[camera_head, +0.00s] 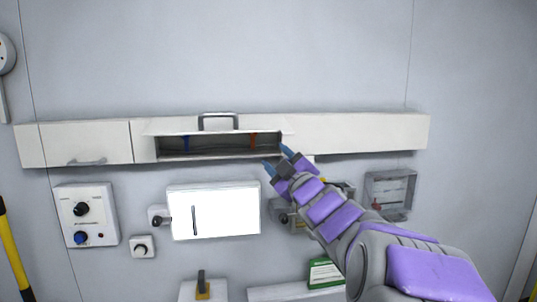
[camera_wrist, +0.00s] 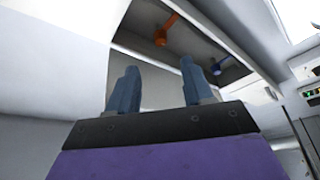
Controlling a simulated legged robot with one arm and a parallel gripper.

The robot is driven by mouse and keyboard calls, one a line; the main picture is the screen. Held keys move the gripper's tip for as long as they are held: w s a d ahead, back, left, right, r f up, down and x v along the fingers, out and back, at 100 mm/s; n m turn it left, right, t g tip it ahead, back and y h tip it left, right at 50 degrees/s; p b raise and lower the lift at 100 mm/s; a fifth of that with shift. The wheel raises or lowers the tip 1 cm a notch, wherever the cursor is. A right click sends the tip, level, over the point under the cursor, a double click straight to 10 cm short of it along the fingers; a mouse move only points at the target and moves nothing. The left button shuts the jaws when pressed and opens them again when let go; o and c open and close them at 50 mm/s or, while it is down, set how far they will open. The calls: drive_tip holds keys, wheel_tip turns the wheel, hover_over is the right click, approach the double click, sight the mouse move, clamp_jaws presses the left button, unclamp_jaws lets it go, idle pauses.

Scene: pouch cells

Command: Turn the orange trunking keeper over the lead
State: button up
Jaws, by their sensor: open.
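The orange trunking keeper (camera_head: 253,141) sits inside the open section of the white wall trunking (camera_head: 350,132), at its right end. In the wrist view the orange keeper (camera_wrist: 166,30) shows above and between my fingertips, with a gap to them. A blue keeper (camera_head: 186,143) is at the left end of the same opening, and it also shows in the wrist view (camera_wrist: 221,64). My gripper (camera_head: 276,158) is open and empty, just below and right of the opening. The fingers (camera_wrist: 156,75) point up toward the cavity. I cannot make out the lead clearly.
The hinged cover with a grey handle (camera_head: 218,121) is raised above the opening. A closed cover (camera_head: 85,145) is to its left. Below are a bright white panel (camera_head: 225,212), a knob box (camera_head: 86,214) and a clear-fronted box (camera_head: 390,194).

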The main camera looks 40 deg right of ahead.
drive_tip(key=shift+v, duration=1.85)
drive_tip(key=shift+w, duration=0.1)
